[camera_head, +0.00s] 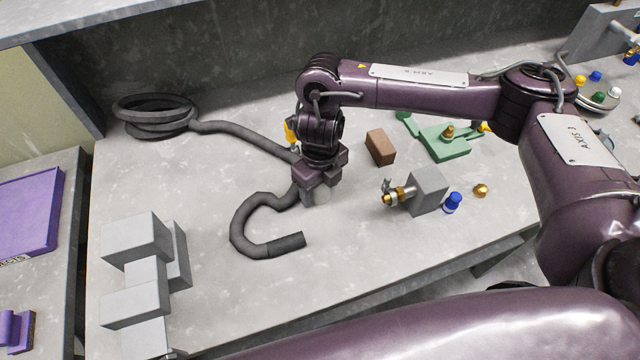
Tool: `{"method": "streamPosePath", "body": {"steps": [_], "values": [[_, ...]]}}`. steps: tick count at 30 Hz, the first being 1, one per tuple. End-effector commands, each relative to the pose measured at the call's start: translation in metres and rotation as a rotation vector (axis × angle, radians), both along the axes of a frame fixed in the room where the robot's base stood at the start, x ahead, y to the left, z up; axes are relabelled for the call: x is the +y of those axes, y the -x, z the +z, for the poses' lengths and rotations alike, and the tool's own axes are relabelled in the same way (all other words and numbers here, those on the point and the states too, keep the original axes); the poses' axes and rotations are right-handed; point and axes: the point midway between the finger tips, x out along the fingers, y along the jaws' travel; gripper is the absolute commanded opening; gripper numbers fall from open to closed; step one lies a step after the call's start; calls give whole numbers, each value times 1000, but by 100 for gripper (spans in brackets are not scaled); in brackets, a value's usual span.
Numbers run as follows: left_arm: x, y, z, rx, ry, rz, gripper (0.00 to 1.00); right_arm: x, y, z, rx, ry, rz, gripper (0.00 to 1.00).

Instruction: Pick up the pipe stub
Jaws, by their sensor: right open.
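My right gripper (319,183) points down over the middle of the grey bench and is open. My left gripper is not in view.
A dark hose (240,225) curls beside the gripper, with its coil (152,115) at back left. A brown block (380,147), a green fixture (445,143), a grey block with a brass fitting (428,190) and a blue-capped piece (452,203) lie right. Stacked grey blocks (135,240) stand front left.

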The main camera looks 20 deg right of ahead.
Motion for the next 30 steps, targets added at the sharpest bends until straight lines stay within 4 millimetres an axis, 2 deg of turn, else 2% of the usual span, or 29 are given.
{"method": "streamPosePath", "body": {"steps": [6, 17, 25, 30], "values": [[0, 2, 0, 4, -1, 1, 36, 0, 0, 0, -1, 0, 1, 62], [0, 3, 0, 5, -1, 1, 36, 0, 0, 0, 0, 0, 1, 15], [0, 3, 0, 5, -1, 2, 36, 0, -1, 1, -1, 0, 1, 14], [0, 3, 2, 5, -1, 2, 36, 0, -1, 12, -3, 0, 2, 14]]}}
